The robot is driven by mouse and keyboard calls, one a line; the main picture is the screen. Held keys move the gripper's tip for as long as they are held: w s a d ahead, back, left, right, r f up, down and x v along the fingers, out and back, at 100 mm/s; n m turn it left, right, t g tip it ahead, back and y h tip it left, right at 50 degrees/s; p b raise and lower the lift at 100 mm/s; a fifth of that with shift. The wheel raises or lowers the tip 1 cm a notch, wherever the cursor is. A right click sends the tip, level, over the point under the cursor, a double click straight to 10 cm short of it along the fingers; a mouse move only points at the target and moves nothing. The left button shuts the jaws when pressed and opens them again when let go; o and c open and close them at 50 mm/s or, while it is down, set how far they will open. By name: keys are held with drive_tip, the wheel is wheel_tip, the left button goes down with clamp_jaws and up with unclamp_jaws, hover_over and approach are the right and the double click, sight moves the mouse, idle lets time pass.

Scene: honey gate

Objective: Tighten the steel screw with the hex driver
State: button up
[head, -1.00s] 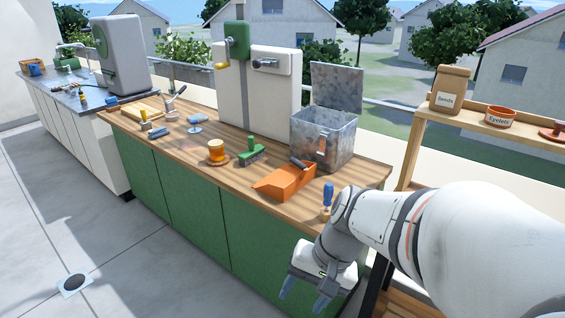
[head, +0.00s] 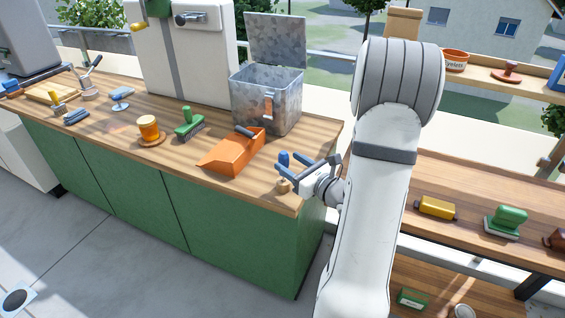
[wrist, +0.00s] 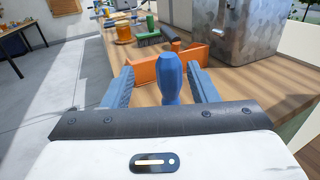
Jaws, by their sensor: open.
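The blue-handled driver (head: 284,157) stands upright at the bench's near right corner, in what looks like a small wooden holder (head: 284,186). In the wrist view its bulbous blue handle (wrist: 170,80) is between my fingers, with a gap visible on at least the right side. My gripper (head: 288,166) is open, reaching in level from the right around the handle. Its blue fingers also show in the wrist view (wrist: 160,76). The driver's shaft and tip are hidden. I cannot make out the steel screw in either view.
An orange dustpan (head: 232,153) and a galvanised bin (head: 266,100) with raised lid stand close behind the driver. A green brush (head: 189,124) and an amber jar (head: 149,128) are further left on the wooden bench (head: 110,135). Shelves with a yellow item (head: 436,208) stand at right.

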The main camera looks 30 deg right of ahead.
drive_tip(key=shift+w+a, duration=0.2)
drive_tip(key=shift+w, duration=0.4)
drive_tip(key=x, duration=0.2)
drive_tip(key=d+p+x, duration=0.1)
drive_tip(key=x, duration=0.2)
drive_tip(key=shift+w+f, duration=0.2)
drive_tip(key=shift+f, duration=0.05)
drive_tip(key=c, duration=1.1)
drive_tip(key=shift+r, duration=0.1)
wheel_tip(320, 180, up, 10)
drive_tip(key=shift+f, duration=0.1)
idle(1.4)
